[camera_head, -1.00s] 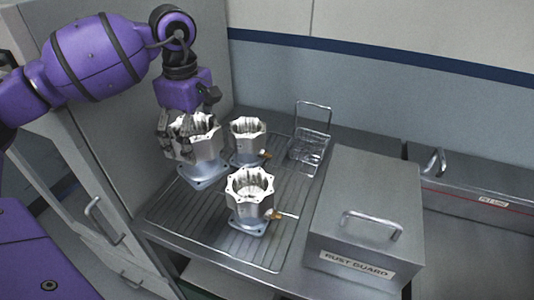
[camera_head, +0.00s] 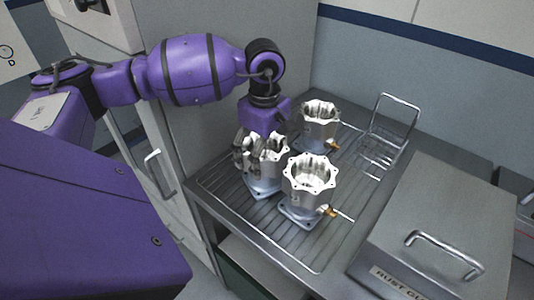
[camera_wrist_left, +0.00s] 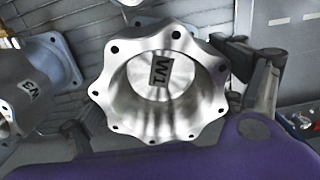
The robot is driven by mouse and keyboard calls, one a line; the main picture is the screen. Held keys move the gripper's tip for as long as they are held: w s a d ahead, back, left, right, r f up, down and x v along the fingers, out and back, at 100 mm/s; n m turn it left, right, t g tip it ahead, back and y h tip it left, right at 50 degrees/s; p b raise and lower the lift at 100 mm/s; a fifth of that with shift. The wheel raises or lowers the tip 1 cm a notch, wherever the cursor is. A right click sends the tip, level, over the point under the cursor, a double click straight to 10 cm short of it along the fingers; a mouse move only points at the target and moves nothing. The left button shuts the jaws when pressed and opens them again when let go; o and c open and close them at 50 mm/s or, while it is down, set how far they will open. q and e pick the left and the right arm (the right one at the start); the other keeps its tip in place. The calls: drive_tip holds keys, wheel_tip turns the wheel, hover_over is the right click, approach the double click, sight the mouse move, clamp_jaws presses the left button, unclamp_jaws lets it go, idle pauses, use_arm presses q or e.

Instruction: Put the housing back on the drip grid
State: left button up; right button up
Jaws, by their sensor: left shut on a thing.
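My left gripper (camera_head: 250,147) is shut on the upper wall of a silver housing (camera_head: 268,172) with a scalloped rim and a blue-grey square base. It is upright over the left part of the drip grid (camera_head: 320,245); I cannot tell whether its base touches the grid. In the left wrist view this housing (camera_wrist_left: 207,72) shows its open bore and a "W1" label inside. A second housing (camera_head: 308,190) with a brass fitting stands on the grid just right of it. A third housing (camera_head: 318,128) stands behind. My right gripper is not in view.
A wire basket (camera_head: 388,135) with a tall handle stands at the back of the grid. A metal box (camera_head: 440,220) marked "RUST GUARD" is at the right. A grey cabinet wall (camera_head: 225,105) rises close at the left. The front of the grid is bare.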

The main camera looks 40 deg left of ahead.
use_arm(q)
drive_tip(key=shift+r, duration=0.2)
drive_tip(key=shift+f, duration=0.2)
drive_tip(key=o, duration=1.9)
drive_tip(key=shift+r, duration=0.1)
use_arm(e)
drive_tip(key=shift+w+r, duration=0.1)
use_arm(q)
drive_tip(key=shift+r, duration=0.3)
wheel_tip(320, 180, up, 11)
drive_tip(key=p, duration=0.3)
drive_tip(key=shift+r, duration=0.2)
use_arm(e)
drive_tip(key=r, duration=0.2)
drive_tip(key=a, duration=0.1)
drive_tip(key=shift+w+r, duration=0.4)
